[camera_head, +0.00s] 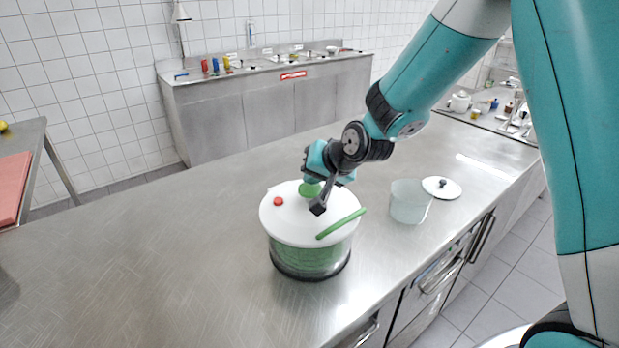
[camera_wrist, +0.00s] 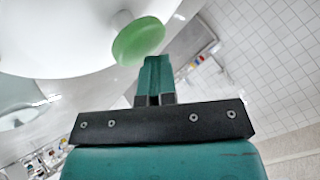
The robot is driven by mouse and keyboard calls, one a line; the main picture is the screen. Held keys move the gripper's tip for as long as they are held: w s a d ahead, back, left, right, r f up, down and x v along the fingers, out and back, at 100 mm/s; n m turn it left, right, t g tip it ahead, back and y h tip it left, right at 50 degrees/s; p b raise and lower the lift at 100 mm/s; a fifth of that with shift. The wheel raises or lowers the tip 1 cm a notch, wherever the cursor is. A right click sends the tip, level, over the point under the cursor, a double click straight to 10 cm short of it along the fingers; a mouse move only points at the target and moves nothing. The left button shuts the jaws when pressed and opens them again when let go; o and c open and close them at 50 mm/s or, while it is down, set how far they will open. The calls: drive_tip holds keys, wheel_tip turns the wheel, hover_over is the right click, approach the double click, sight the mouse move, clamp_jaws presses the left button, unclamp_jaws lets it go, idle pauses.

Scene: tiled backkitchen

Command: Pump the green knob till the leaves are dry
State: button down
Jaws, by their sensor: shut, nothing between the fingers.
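The salad spinner (camera_head: 310,258) stands on the steel counter, with a white lid (camera_head: 283,222) and green leaves showing through its clear bowl. The green knob (camera_head: 309,189) rises from the lid's middle, partly behind my gripper. In the wrist view the green knob (camera_wrist: 138,41) is a round disc on a white stem, just beyond my fingertips. My gripper (camera_head: 318,207) is over the lid beside the knob. In the wrist view its fingers (camera_wrist: 157,62) are together with nothing between them. I cannot tell whether they touch the knob.
The lid also carries a red button (camera_head: 278,201) and a green handle (camera_head: 341,223). A translucent container (camera_head: 409,203) and a white lid with a dark knob (camera_head: 441,188) are to the right. The counter (camera_head: 150,265) left of the spinner is clear.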

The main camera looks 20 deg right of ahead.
drive_tip(key=shift+f, duration=0.3)
idle(0.4)
drive_tip(key=shift+r+p, duration=1.4)
drive_tip(key=shift+r, duration=0.8)
drive_tip(key=shift+r, duration=0.1)
wheel_tip(320, 180, up, 5)
drive_tip(key=p, duration=0.3)
drive_tip(key=shift+p, duration=0.3)
drive_tip(key=s+a+n+g+b, duration=0.2)
drive_tip(key=s+n+g+b, duration=0.1)
drive_tip(key=s, duration=1.2)
drive_tip(key=s+a+n+g+b, duration=0.3)
drive_tip(key=s+n, duration=0.5)
drive_tip(key=s, duration=0.8)
drive_tip(key=shift+a+r+g+b, duration=0.2)
drive_tip(key=shift+g+b, duration=0.35)
drive_tip(key=shift+g, duration=0.65)
